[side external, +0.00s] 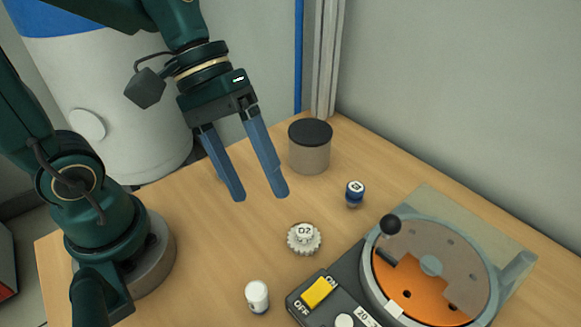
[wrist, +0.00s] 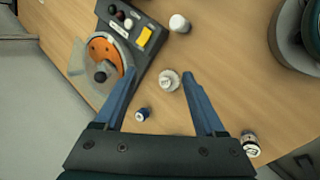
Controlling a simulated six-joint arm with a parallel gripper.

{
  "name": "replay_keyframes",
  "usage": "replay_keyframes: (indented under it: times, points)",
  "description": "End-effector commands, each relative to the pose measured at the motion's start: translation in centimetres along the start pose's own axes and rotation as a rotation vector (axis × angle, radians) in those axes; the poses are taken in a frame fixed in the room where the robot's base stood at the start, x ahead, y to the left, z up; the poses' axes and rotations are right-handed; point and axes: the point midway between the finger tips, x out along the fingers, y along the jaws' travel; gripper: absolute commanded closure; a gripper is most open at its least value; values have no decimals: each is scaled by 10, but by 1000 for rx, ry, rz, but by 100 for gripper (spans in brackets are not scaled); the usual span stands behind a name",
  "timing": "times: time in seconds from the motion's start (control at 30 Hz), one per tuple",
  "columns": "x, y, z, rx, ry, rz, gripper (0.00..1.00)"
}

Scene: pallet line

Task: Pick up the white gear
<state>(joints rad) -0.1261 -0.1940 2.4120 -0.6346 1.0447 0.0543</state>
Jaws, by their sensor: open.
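The white gear (side external: 303,239) lies on the wooden table, with a raised hub marked with dark characters. It also shows in the wrist view (wrist: 168,82), lying in the picture between the two blue fingers. My gripper (side external: 262,197) is open and empty, held above the table, up and to the left of the gear in the side view. In the wrist view my gripper's fingers (wrist: 154,72) are spread wide. Nothing touches the gear.
A blue-and-white capped piece (side external: 354,194) stands right of the gear. A white cylinder (side external: 257,296) stands nearer the front. A machine with an orange disc (side external: 418,287) and a yellow switch (side external: 319,291) fills the right. A dark-lidded canister (side external: 310,147) stands behind.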

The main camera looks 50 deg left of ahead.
Motion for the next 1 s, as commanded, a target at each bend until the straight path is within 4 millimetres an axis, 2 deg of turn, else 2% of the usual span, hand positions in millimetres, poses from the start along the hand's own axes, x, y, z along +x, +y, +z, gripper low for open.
replay_keyframes:
  times: [0.17,0.33,0.6,0.8,1.0]
  points:
    - [20,8,-21,-288,-181,126,28]
    - [38,6,-48,-563,-311,239,28]
    - [77,-22,-84,-981,-471,369,28]
    - [98,-43,-86,-1142,-544,382,28]
    - [106,-46,-83,-1178,-566,383,28]
